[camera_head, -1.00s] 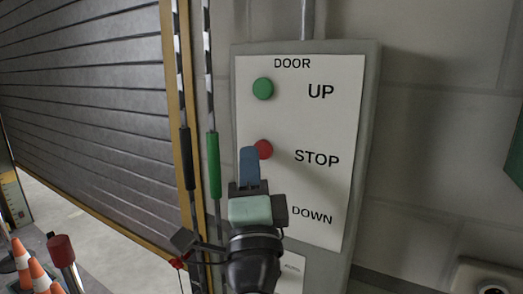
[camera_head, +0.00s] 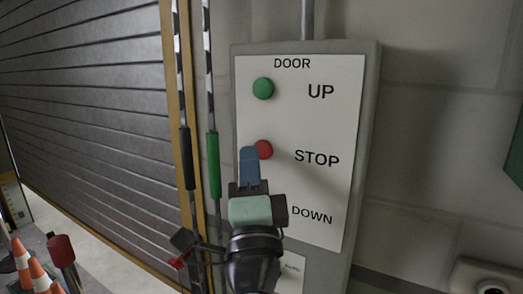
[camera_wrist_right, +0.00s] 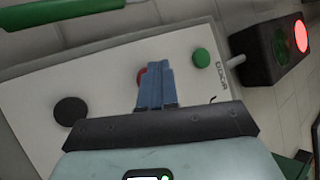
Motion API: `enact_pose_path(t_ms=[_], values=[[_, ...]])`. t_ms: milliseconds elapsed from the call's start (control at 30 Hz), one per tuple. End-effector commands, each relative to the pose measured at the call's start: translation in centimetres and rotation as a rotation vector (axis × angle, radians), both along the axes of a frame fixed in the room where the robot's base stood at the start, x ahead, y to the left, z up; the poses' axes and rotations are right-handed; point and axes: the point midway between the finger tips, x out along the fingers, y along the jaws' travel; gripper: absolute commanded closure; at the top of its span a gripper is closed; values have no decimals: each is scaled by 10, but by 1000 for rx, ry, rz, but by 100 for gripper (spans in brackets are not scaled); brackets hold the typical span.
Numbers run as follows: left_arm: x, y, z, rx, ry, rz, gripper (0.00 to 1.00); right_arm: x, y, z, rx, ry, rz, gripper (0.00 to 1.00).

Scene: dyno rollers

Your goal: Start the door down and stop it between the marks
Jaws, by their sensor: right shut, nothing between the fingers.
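The grey slatted door (camera_head: 90,110) fills the left of the head view, its lower edge above the floor. A control panel (camera_head: 330,75) carries a green UP button (camera_head: 263,89) and a red STOP button (camera_head: 264,150). My right gripper (camera_head: 249,150) is shut and empty, its blue fingertips in front of the red button's left side. I cannot tell whether they touch it. In the right wrist view the fingers (camera_wrist_right: 157,85) partly hide the red button (camera_wrist_right: 141,77). The black button (camera_wrist_right: 71,111) shows there; my gripper hides it in the head view. My left gripper is out of view.
Two hanging cords with a black handle (camera_head: 187,160) and a green handle (camera_head: 213,165) hang left of the panel. Orange cones (camera_head: 38,275) and a red-topped post (camera_head: 61,250) stand lower left. A signal light (camera_wrist_right: 300,35) glows red. A yellow-edged scale plate (camera_head: 13,200) stands far left.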

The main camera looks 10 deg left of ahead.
Motion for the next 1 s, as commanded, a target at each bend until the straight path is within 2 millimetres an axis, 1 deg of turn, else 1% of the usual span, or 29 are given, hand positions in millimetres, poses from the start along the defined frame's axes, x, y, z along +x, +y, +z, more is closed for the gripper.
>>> enact_pose_path(t_ms=[267, 600, 1000], values=[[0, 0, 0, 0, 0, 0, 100, 0, 0, 0, 0, 0, 0, 100], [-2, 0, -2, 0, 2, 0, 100, 8, -3, 0, 0, 0, 0, 100], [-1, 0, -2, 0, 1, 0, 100, 9, -3, 0, 0, 0, 0, 100]])
